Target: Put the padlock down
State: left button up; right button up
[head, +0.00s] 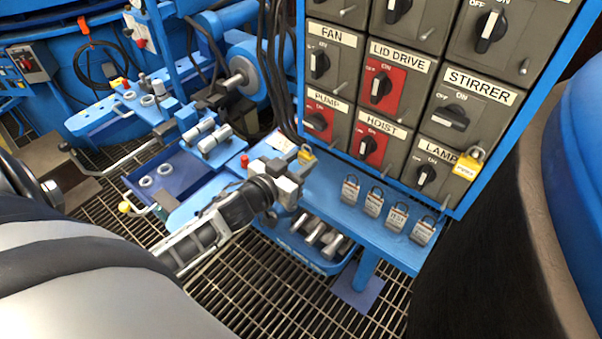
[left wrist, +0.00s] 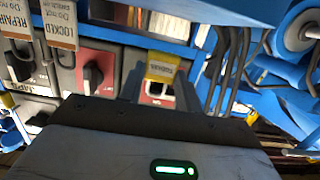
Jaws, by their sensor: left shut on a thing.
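My left gripper (head: 297,166) is shut on a small yellow padlock (head: 306,155) and holds it in front of the lower left of the switch panel, over the left end of the blue shelf (head: 330,182). The padlock's labelled yellow body also shows in the left wrist view (left wrist: 162,70), beyond the dark gripper body. From the pictures I cannot tell whether the padlock touches the shelf. My right gripper is not in view.
Several grey labelled padlocks or tags (head: 374,201) stand along the shelf. Another yellow padlock (head: 466,166) hangs at the LAMP switch (head: 426,176). The switch panel (head: 345,90) rises behind the shelf. A blue tray (head: 172,180) lies to the left. A bin with metal parts (head: 318,240) sits below.

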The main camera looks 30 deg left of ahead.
pick_arm(q)
jog(key=shift+w+a+f, duration=0.1)
jog(key=shift+w+f, duration=0.15)
jog(key=shift+f, duration=0.05)
jog(key=shift+w+f+b, duration=0.2)
jog(key=shift+f+b, duration=0.3)
jog(key=shift+f, duration=1.25)
jog(key=shift+f, duration=0.2)
jog(key=o, duration=1)
jog(key=shift+o, duration=0.2)
jog(key=shift+r, duration=0.1)
